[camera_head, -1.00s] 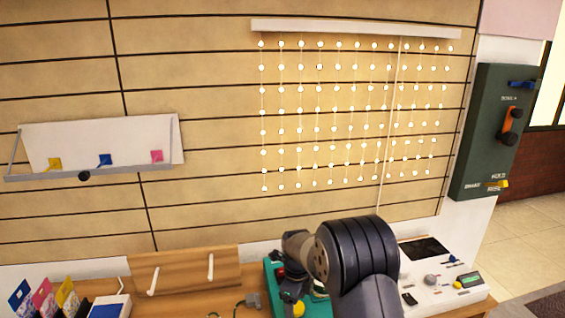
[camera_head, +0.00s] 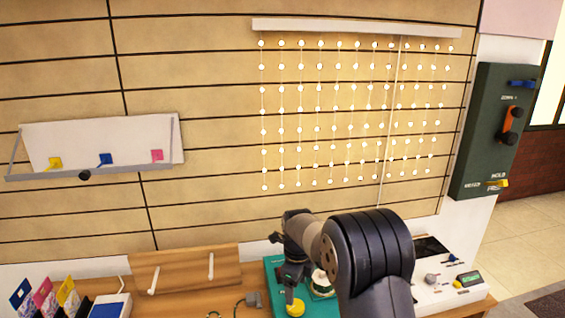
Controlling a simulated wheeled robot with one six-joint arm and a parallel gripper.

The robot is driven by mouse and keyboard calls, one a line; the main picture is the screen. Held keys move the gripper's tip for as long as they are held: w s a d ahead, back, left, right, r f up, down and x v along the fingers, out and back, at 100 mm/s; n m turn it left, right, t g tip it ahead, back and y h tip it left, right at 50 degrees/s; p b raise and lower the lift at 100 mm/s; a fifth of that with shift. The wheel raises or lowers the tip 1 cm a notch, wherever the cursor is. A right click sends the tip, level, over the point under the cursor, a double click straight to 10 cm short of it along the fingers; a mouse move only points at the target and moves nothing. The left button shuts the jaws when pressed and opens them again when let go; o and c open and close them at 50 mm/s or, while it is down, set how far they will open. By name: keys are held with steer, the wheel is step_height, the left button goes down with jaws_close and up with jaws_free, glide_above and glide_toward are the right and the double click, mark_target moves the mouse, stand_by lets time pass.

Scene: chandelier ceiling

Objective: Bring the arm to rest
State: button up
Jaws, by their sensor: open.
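My dark arm reaches in from the bottom right over the wooden bench, bent at a large ribbed joint. My gripper (camera_head: 290,283) points down above a teal panel (camera_head: 273,276) on the bench, close to a yellow round knob (camera_head: 295,308). It is open, and I see nothing held in it. The arm hides part of the teal panel and part of the white control box (camera_head: 440,291) to the right.
Light strings (camera_head: 350,115) hang on the slatted wall behind. A green control panel (camera_head: 495,130) is at the right. A tilted shelf (camera_head: 95,150) is on the left wall. A wooden rack (camera_head: 185,268) and colored cards (camera_head: 45,295) stand on the bench at left.

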mark_target(296, 305)
step_height(296, 305, down, 7)
steer(key=shift+f, duration=0.1)
steer(key=shift+r+n, duration=0.2)
steer(key=shift+n, duration=0.2)
steer(key=n, duration=1)
steer(key=shift+n, duration=0.4)
steer(key=n, duration=1)
steer(key=shift+n, duration=0.4)
steer(key=shift+s+r, duration=0.1)
steer(key=shift+r, duration=0.05)
